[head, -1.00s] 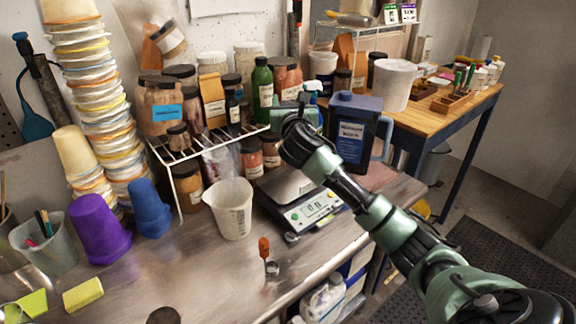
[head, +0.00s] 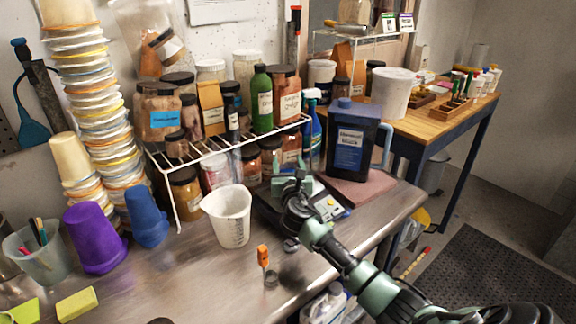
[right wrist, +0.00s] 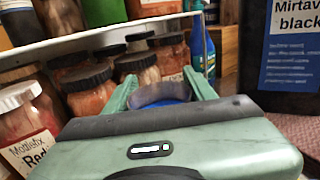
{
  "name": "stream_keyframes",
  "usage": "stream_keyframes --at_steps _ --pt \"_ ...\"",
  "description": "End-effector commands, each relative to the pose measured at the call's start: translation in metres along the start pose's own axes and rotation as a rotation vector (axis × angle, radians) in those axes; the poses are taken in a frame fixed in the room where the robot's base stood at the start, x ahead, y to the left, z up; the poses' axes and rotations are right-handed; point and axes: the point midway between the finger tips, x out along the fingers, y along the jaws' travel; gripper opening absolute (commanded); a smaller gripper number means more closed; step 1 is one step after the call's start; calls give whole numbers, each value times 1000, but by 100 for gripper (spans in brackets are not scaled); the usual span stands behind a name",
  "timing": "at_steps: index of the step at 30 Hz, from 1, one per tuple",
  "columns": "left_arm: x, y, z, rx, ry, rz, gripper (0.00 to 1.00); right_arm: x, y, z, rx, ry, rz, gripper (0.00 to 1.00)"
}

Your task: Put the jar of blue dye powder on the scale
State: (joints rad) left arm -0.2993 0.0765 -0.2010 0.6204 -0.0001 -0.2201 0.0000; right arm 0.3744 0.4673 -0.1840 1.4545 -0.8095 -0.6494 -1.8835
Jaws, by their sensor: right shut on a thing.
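My right gripper (head: 292,183) is low over the scale (head: 331,208) at the back of the metal bench. It covers most of the scale; part of its front panel with buttons shows. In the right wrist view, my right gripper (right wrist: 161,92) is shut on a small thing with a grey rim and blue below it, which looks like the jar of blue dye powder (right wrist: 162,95). Its lower part is hidden behind the gripper body, so I cannot tell whether it touches the scale. My left gripper is not in view.
A white wire rack (head: 215,147) with several jars stands behind the scale. A white measuring jug (head: 230,215) is left of it, a dark Mirtavan black jug (head: 350,140) right. An orange-handled tool (head: 263,257) stands in front.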

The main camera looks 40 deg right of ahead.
Motion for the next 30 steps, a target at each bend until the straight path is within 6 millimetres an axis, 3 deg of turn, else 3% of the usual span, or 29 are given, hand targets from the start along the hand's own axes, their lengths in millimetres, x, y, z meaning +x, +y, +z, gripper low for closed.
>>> stream_keyframes --at_steps 10,11,12,13,24,30 --pt "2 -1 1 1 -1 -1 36 0 0 -3 0 -2 0 0" --pt "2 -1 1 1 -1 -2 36 0 0 -2 0 -1 -1 61" --pt "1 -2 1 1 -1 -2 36 0 0 -2 0 -1 -1 72" --pt "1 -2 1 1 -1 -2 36 0 0 -2 0 -1 -1 77" --pt "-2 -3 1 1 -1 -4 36 0 0 3 1 -1 0 77" --pt "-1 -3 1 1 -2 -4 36 -26 0 0 -1 0 1 77"
